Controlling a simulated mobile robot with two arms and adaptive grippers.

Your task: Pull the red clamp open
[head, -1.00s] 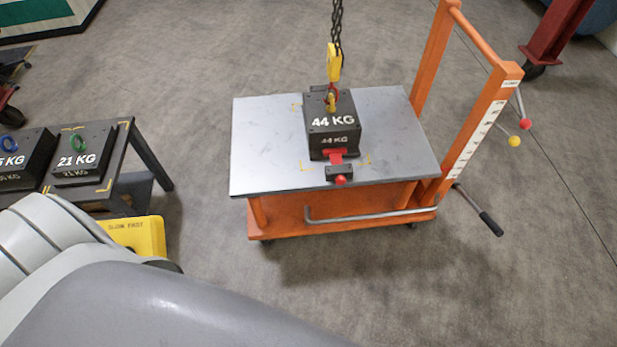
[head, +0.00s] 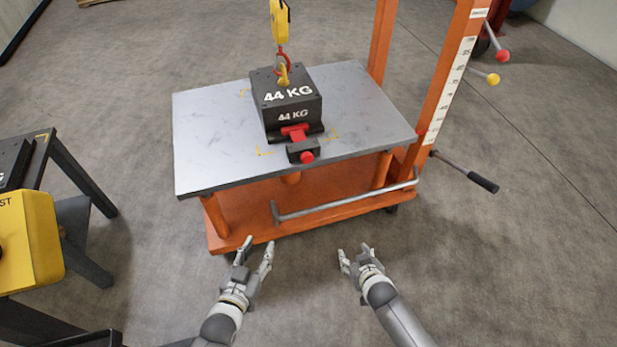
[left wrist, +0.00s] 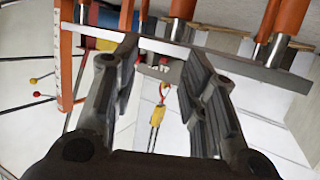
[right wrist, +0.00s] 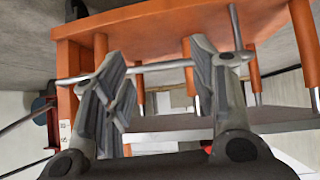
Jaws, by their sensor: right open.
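The red clamp (head: 297,133) sits at the front of the black 44 KG block (head: 290,98) on the grey tabletop (head: 215,150). Its red arm reaches onto the block's front foot, and its red knob (head: 307,157) points toward me from a dark mount (head: 303,149). My left gripper (head: 257,250) is open and empty, below and in front of the table's front edge. My right gripper (head: 355,250) is open and empty to its right, also short of the table. Both wrist views show spread fingers with nothing between them. Neither gripper touches the clamp.
A yellow hook (head: 280,22) hangs at the block's ring. A grey bar handle (head: 345,200) runs across the orange cart's front, near my grippers. The orange mast (head: 440,90) rises at right, with a black-gripped lever (head: 482,184). A yellow box (head: 30,240) is at left.

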